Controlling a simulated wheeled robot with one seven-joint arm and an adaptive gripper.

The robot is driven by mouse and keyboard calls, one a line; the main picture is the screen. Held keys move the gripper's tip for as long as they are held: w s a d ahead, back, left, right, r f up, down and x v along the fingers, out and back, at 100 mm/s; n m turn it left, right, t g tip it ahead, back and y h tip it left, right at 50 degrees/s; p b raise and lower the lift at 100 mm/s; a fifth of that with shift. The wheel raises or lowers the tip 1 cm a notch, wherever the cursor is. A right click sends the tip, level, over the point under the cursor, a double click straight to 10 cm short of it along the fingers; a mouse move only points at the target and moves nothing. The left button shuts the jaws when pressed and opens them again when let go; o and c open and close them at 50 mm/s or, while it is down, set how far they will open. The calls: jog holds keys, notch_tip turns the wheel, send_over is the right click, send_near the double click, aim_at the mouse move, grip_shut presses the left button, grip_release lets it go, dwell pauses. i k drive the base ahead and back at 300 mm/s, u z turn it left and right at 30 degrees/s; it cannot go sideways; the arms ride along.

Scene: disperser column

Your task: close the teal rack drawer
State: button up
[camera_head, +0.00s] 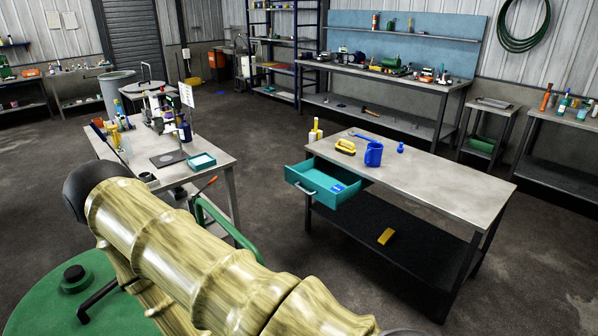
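The teal drawer (318,178) stands pulled out from the left end of a grey-topped worktable (440,180), just below its top. Its grey handle (306,190) is on the front face, toward the left. A small blue item (339,187) lies inside the drawer. The drawer's rear part is hidden under the tabletop. My gripper is not in view. A jointed, wood-patterned arm, which appears to be mine, crosses the foreground, apart from the drawer in the picture.
A cluttered workbench (215,148) stands to the left. A strip of bare floor (275,215) separates the two tables.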

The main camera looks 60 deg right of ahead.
aim_at(315, 177)
jog(key=u, duration=1.85)
jog(key=i, duration=1.1)
jog(key=z, duration=4.1)
jog(key=i, duration=1)
